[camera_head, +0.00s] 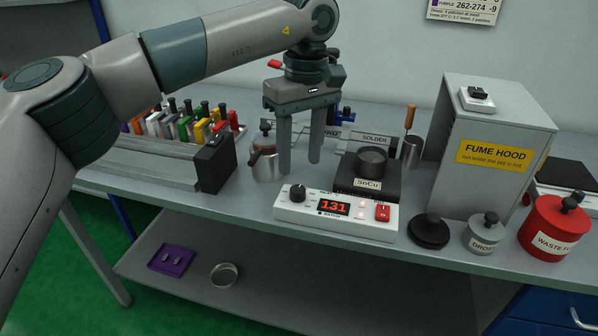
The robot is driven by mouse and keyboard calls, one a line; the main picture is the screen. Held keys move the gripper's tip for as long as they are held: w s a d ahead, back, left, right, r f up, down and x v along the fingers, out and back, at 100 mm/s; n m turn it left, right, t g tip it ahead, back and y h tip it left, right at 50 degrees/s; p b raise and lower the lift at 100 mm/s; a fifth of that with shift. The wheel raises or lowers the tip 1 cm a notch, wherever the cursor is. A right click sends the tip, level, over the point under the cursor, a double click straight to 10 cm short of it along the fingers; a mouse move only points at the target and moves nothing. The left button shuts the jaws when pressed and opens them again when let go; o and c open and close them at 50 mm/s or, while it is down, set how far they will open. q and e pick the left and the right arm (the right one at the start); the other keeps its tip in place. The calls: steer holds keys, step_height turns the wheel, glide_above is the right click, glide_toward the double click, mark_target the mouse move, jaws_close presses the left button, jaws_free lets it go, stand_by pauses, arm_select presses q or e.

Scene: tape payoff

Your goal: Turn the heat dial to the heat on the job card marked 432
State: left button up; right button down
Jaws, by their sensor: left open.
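The white heat controller (340,222) stands at the front of the bench. No card marked 432 is readable. A wall chart (464,8), cut off at the top, shows "262-274". My right gripper is out of view.
A solder pot (372,160) labelled SnCu sits behind the controller, and a metal jug (265,166) stands left of it. The fume hood (492,150), a black lid (429,230), a grey dross pot (484,234) and a red waste bin (556,230) stand to the right.

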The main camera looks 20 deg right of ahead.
arm_select(q)
step_height(320, 180, up, 11)
steer(key=shift+d+p, duration=0.3)
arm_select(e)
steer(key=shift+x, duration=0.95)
arm_select(q)
steer(key=shift+w+f, duration=0.1)
steer(key=shift+f, duration=0.05)
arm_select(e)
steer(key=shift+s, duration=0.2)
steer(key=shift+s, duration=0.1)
